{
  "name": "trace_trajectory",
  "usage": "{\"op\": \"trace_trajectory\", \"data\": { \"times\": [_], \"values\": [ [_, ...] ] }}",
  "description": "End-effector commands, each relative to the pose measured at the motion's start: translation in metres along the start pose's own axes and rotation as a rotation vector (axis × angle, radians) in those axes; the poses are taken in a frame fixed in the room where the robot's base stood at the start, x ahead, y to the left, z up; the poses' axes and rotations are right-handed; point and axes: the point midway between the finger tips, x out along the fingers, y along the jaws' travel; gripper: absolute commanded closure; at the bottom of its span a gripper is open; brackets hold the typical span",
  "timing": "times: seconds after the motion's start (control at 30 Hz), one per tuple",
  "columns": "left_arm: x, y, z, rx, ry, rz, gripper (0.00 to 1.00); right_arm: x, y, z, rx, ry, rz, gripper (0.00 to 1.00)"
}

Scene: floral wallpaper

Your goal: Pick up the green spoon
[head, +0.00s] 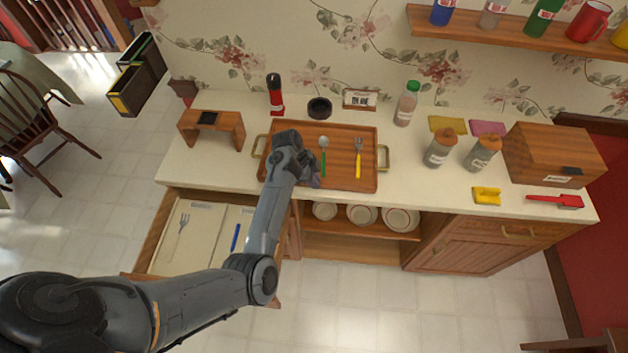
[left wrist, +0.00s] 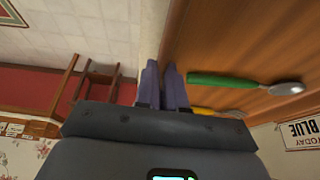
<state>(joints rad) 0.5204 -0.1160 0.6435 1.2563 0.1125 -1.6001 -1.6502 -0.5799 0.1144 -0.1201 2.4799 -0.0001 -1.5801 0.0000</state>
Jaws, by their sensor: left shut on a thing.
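The green spoon (head: 323,157) lies on the wooden tray (head: 342,137), its green handle toward the tray's front and its metal bowl toward the back. In the left wrist view the spoon (left wrist: 225,80) lies just right of the fingers, outside them. My left gripper (head: 316,181) is low at the tray's front edge. In the left wrist view its purple fingers (left wrist: 163,80) are close together, one on each side of the tray's edge, apparently shut on that edge. The exact contact is hard to see. My right gripper is not in view.
A yellow fork (head: 358,165) lies right of the spoon on the tray. A red-and-black bottle (head: 275,95) and a dark bowl (head: 319,108) stand behind the tray. A small wooden stand (head: 212,127) is on the left. An open drawer (head: 205,235) is below the counter.

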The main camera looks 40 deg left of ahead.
Motion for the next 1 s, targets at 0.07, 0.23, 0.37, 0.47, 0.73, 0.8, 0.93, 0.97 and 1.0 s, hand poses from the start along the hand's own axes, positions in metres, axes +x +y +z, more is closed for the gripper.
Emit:
{"op": "trace_trajectory", "data": {
  "times": [0.07, 0.23, 0.37, 0.47, 0.73, 0.8, 0.93, 0.97, 1.0],
  "values": [
    [0.001, -0.0019, 0.0005, 0.002, 0.0, -0.006, 1.0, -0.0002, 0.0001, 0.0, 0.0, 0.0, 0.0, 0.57],
    [0.0015, -0.0019, 0.0007, 0.002, 0.0, -0.007, 1.0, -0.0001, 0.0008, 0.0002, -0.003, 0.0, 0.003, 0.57],
    [0.0019, -0.0018, 0.0009, 0.002, 0.0, -0.007, 1.0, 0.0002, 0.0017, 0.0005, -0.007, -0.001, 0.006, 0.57],
    [0.0045, -0.0016, 0.002, 0.002, 0.0, -0.006, 1.0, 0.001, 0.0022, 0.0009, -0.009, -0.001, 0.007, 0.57],
    [0.005, -0.0004, 0.0023, 0.0, 0.0, -0.002, 0.65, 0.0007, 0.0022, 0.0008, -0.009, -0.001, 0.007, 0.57],
    [0.005, -0.0004, 0.0023, 0.0, 0.0, -0.002, 0.65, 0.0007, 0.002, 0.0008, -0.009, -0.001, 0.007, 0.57],
    [0.0041, -0.0005, 0.0018, 0.0, 0.0, -0.002, 0.65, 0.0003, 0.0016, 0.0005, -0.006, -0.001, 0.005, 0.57],
    [0.0031, -0.0005, 0.0015, 0.0, 0.0, -0.003, 0.65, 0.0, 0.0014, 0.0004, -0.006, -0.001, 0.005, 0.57],
    [0.0013, -0.0006, 0.0009, 0.0, 0.0, -0.003, 0.65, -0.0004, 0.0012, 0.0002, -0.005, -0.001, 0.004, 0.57]
  ]
}}
